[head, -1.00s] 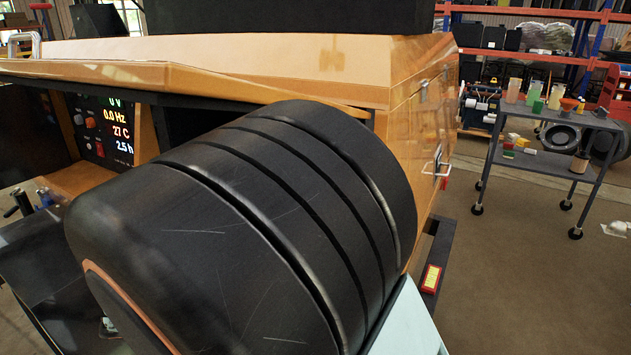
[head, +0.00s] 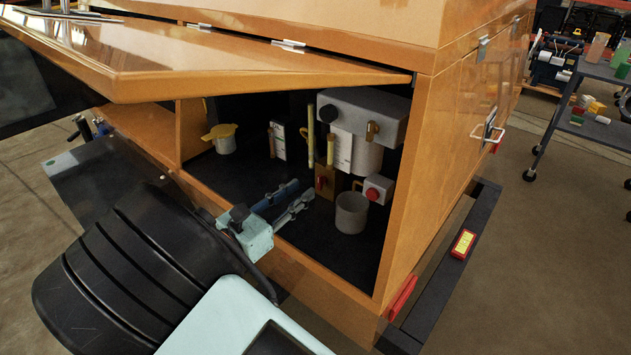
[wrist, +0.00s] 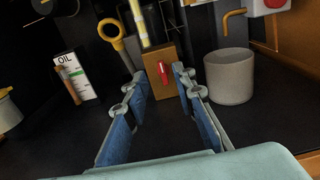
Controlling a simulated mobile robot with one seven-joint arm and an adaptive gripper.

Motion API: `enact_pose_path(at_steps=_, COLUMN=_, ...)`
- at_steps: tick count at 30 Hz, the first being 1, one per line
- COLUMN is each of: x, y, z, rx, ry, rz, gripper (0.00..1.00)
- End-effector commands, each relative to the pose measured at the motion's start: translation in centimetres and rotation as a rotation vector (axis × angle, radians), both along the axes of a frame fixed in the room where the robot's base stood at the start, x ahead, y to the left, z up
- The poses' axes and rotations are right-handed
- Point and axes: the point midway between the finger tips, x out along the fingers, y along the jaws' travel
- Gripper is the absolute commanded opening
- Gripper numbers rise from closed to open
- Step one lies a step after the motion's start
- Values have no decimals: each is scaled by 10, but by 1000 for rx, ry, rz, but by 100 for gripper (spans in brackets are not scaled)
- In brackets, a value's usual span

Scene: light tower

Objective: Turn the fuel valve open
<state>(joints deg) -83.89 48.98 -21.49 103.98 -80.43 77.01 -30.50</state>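The fuel valve looks to be the small brown block (head: 325,179) with a red handle (head: 321,183), standing inside the open orange cabinet. In the wrist view the block (wrist: 155,55) and its red handle (wrist: 163,72) are ahead, between the finger lines. The handle looks roughly upright. My gripper (head: 300,192) reaches over the cabinet's front sill, left of and short of the valve. In the wrist view my gripper (wrist: 158,76) has its blue-padded fingers spread apart with nothing between them. I cannot tell the exact distance to the handle.
A yellow ring-handled dipstick (wrist: 112,32) and an OIL gauge (wrist: 87,78) are on the left. A raised orange door (head: 230,62) hangs above my arm.

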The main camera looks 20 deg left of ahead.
Motion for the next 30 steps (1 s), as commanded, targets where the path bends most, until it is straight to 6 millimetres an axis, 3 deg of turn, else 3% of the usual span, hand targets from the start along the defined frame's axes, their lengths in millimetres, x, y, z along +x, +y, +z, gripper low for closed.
enact_pose_path(at_steps=3, x=21, y=-10, z=-1, rx=1, ry=0, rz=-3, gripper=25)
enact_pose_path(at_steps=9, x=45, y=-20, z=0, rx=2, ry=-1, rz=-2, gripper=25)
enact_pose_path(at_steps=21, x=53, y=-22, z=0, rx=2, ry=0, rz=0, gripper=25)
enact_pose_path(at_steps=28, x=53, y=-22, z=0, rx=2, ry=0, rz=0, gripper=0)
enact_pose_path(at_steps=30, x=53, y=-22, z=0, rx=2, ry=0, rz=0, gripper=0)
